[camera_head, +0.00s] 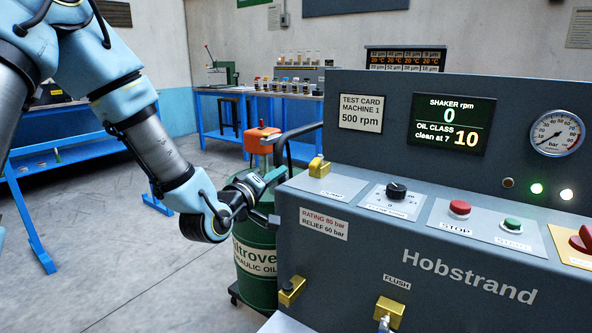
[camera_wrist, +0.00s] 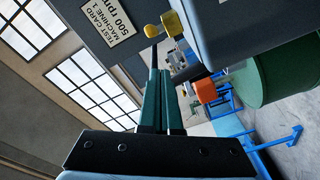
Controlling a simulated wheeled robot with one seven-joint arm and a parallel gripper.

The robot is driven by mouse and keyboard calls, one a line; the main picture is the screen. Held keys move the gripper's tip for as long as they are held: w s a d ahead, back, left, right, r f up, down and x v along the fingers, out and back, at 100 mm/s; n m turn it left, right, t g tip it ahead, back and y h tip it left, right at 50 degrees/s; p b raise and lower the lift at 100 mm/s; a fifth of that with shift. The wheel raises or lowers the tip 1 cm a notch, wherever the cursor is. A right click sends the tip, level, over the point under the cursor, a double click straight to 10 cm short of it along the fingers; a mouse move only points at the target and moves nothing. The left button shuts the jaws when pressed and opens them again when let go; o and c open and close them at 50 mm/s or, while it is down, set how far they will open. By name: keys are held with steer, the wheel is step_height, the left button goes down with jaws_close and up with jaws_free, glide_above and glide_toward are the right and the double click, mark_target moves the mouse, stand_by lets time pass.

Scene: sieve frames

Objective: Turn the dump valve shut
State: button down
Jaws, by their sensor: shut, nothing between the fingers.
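The dump valve (camera_head: 319,167) is a small yellow fitting on the plate marked DUMP, at the left end of the grey machine's sloping panel. In the wrist view its yellow parts (camera_wrist: 172,24) show just beyond my fingertips. My gripper (camera_head: 278,174) is at the panel's left edge, a little left of the valve, with its green fingers pointing toward it. In the wrist view my gripper (camera_wrist: 160,74) is shut, its fingers side by side with nothing between them. A small gap seems to separate the tips from the yellow parts; contact is hard to tell.
A dark knob (camera_head: 396,190), red STOP button (camera_head: 460,208) and green button (camera_head: 512,223) lie along the panel to the right. A green oil drum (camera_head: 255,255) with an orange-topped pump (camera_head: 262,138) stands behind my gripper. Open floor lies left.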

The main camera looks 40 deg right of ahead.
mark_target(316, 163)
steer(key=w+d+n, duration=0.1)
steer(key=d+n, duration=0.1)
steer(key=w+d+n+g, duration=0.1)
steer(key=w+d, duration=0.1)
steer(key=w+d+n, duration=0.1)
steer(key=d+n, duration=0.1)
steer(key=shift+w+d+f+n+g+p, duration=0.1)
steer(key=shift+w+f+n+g+p, duration=0.1)
steer(key=shift+w+n+g+p, duration=0.15)
steer(key=shift+s+d, duration=0.7)
steer(key=shift+s, duration=0.3)
steer(key=shift+s+d+p, duration=0.3)
steer(key=shift+s+d, duration=0.1)
steer(key=shift+s, duration=0.25)
steer(key=shift+s+f, duration=0.1)
steer(key=shift+s, duration=0.05)
steer(key=shift+s+n+t+b, duration=0.15)
steer(key=shift+n+t+b, duration=0.1)
steer(key=shift+t+b, duration=0.15)
